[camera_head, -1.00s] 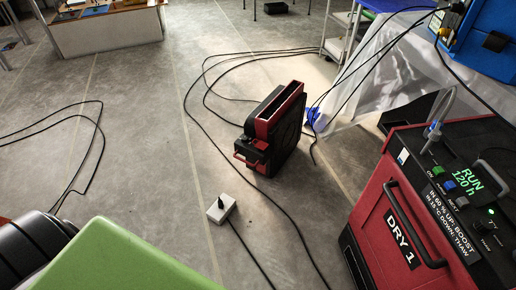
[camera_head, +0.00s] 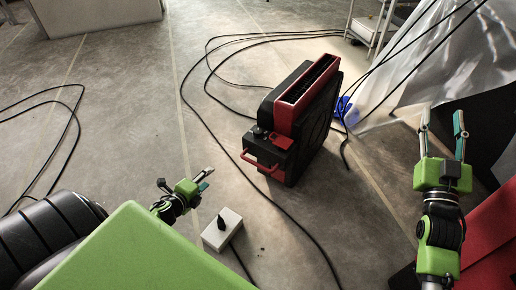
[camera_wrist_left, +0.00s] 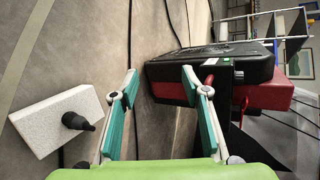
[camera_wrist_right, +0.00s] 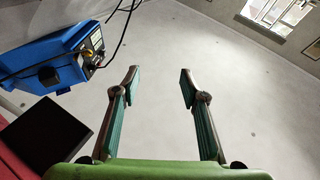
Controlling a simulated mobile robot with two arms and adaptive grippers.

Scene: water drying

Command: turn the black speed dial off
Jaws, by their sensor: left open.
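A black and red blower (camera_head: 300,112) stands on the floor in the middle of the head view, with a red handle on its near side. A small dark knob (camera_head: 259,131) on its near top corner looks like the black speed dial; its setting is too small to read. My left gripper (camera_head: 207,180) is open and empty, low and to the left of the blower. My right gripper (camera_head: 442,128) is open and empty at the right, far from the blower.
A white socket box (camera_head: 222,230) with a black plug sits on the floor near my left gripper. Black cables (camera_head: 188,105) loop across the floor. A red machine (camera_head: 490,245) stands at lower right, near plastic sheeting (camera_head: 440,50). A blue device (camera_wrist_right: 50,65) shows in the right wrist view.

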